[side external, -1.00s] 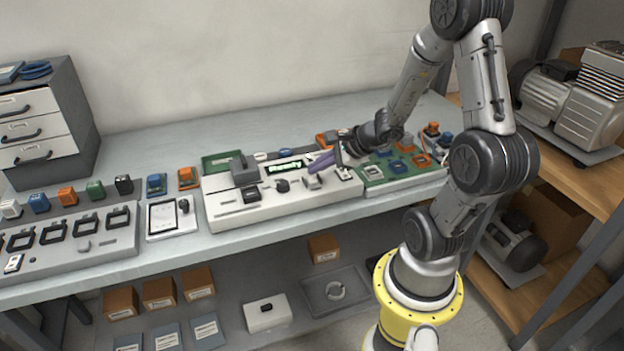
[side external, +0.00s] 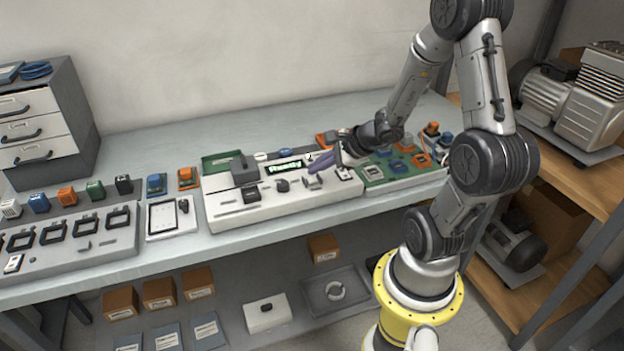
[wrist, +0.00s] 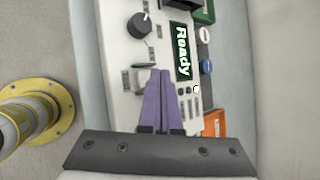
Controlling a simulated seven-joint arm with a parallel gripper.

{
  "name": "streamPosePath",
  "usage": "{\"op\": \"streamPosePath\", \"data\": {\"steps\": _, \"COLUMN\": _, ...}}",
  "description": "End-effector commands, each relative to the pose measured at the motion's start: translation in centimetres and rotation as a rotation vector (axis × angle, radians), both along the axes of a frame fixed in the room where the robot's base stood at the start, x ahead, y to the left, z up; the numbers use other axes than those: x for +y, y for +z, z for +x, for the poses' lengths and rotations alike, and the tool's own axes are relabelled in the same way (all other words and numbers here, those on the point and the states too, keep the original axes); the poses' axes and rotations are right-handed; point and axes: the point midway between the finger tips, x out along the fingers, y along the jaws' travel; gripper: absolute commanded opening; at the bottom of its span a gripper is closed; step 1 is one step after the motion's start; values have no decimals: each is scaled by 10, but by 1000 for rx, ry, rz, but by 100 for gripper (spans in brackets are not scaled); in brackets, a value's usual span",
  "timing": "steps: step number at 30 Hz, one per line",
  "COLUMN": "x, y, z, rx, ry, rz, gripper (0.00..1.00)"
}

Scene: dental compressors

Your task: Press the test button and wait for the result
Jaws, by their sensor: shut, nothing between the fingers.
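The white test unit (side external: 240,217) stands on the bench, and its lit green display (side external: 285,167) reads "Ready". The display also shows in the wrist view (wrist: 183,50). My gripper (side external: 313,171) is over the unit's right part, beside the display. Its purple fingers are together and empty in the wrist view (wrist: 159,73). A small round white button (wrist: 197,90) and a dark one beside it lie right of the fingers there. I cannot read which control is the test button, nor tell whether the fingertips touch the panel.
A black knob (side external: 281,185) and a grey block (side external: 244,171) rise from the unit. A green board (side external: 375,178) with coloured parts adjoins it on the right. A grey rack (side external: 75,245) and drawers (side external: 40,130) stand left. The bench behind is mostly clear.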

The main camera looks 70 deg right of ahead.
Motion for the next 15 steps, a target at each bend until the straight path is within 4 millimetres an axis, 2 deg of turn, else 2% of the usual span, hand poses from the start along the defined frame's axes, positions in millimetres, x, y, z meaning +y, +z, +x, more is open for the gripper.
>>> {"op": "streamPosePath", "data": {"steps": 15, "x": 0, "y": -6, "z": 0, "rx": 0, "ry": 1, "rz": -1, "gripper": 0}}
